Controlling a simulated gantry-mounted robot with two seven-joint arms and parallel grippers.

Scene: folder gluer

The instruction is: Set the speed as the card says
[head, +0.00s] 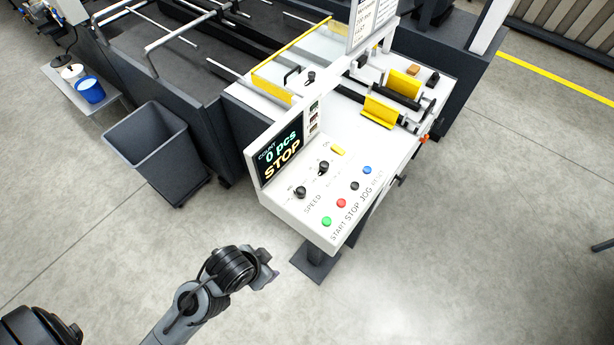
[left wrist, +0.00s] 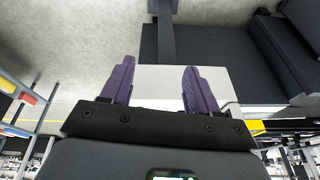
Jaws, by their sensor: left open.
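The control panel (head: 285,215) is a white sloped console at the front of the machine. A black speed knob (head: 300,192) sits above the printed word SPEED, with a second black knob (head: 323,167) beyond it. The screen (head: 281,152) reads COUNT, 0 pcs, STOP. The card (head: 371,16) is a white sheet with printed lines, too small to read and cut off at the top. My left gripper (head: 268,268) is near the panel's lower left corner, apart from the knobs. Its purple fingers (left wrist: 158,78) are open and empty in the left wrist view.
Green (head: 326,221), red (head: 341,203), black (head: 354,186) and blue (head: 367,170) buttons line the panel's front edge. A grey bin (head: 150,130) stands left of it. The floor before the panel is clear.

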